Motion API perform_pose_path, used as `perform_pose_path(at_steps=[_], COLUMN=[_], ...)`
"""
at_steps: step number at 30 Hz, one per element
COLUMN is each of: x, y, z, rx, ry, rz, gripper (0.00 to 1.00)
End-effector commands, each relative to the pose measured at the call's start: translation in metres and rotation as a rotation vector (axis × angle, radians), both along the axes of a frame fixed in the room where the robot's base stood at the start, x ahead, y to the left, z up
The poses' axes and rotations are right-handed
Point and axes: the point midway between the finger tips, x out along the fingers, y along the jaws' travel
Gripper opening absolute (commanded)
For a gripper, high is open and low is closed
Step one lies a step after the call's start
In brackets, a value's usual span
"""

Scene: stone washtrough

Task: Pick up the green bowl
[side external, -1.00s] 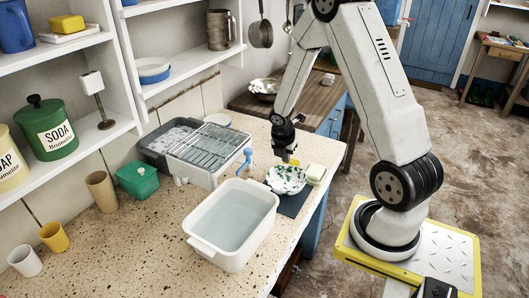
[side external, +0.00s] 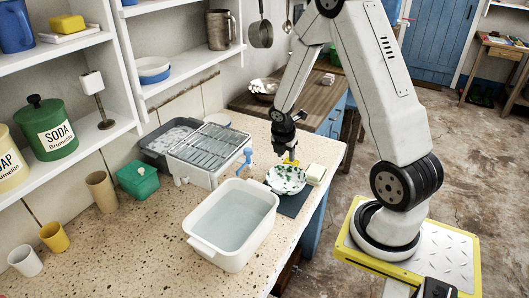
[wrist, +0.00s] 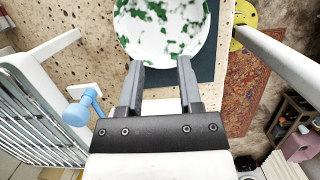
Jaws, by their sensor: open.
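The green bowl, white with green splashes (side external: 286,179), sits on a dark blue mat (side external: 295,206) to the right of the white basin. It fills the top middle of the wrist view (wrist: 163,28). My gripper (side external: 290,157) is just over the far side of the bowl, pointing down. In the wrist view its two fingers (wrist: 160,63) are apart with nothing held between them. Their tips reach the near rim of the bowl in that picture; I cannot tell whether they touch it.
The white basin of water (side external: 235,222) stands left of the bowl.

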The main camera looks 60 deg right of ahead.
Motion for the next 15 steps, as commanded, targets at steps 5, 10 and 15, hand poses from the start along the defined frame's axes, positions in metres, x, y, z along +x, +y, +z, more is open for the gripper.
perform_pose_path(at_steps=[5,10,15], x=[-0.004,-0.009,-0.015], y=[-0.003,-0.008,-0.012], z=[-0.001,-0.003,-0.005], rx=[-0.003,-0.003,0.003], ry=[-0.039,-0.103,-0.175], rz=[-0.119,-0.303,-0.511], gripper=[0.45,0.45,0.45])
